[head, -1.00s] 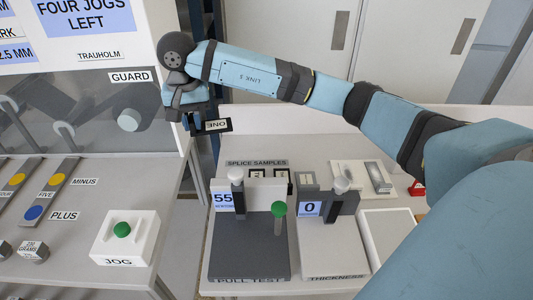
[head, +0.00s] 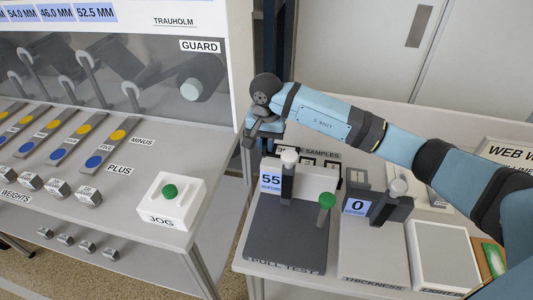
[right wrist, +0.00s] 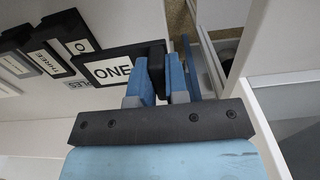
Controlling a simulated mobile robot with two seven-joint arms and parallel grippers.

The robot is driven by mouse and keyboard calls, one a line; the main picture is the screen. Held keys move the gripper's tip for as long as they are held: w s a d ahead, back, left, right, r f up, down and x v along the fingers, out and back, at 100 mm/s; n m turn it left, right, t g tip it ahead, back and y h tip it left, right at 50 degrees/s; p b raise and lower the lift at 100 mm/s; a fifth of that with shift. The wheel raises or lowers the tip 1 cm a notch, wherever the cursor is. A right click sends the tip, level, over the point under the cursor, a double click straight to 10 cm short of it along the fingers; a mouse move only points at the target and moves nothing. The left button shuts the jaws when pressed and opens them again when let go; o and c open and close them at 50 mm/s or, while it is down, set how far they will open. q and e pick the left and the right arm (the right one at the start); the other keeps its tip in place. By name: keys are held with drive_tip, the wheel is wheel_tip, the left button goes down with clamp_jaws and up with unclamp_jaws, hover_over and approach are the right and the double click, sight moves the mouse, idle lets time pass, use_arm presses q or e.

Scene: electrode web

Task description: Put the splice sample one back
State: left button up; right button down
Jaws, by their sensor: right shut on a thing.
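My right gripper (head: 262,132) is at the back left end of the splice sample rack (head: 322,154). In the right wrist view its blue fingers (right wrist: 157,80) are shut on the end of splice sample one (right wrist: 112,69), a dark plate with a white label reading ONE. Sample one lies level beside the other samples, close to sample two (right wrist: 76,44). Sample three (right wrist: 48,60) is further left. I cannot tell whether sample one touches the rack. In the head view the gripper mostly hides it. My left gripper is not in view.
In front of the rack stand the pull test device (head: 285,235) reading 55 and the thickness device (head: 375,250) reading 0. The jog box (head: 170,200) is on the left bench, below the clear guard (head: 190,85). A gap separates the two benches.

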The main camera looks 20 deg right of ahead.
sight(266, 155)
drive_tip(key=shift+f, duration=2.2)
drive_tip(key=shift+f, duration=0.1)
drive_tip(key=shift+f+b, duration=0.15)
drive_tip(key=shift+b, duration=0.15)
drive_tip(key=c, duration=1.1)
unclamp_jaws()
wheel_tip(266, 155, up, 13)
drive_tip(key=shift+f, duration=0.2)
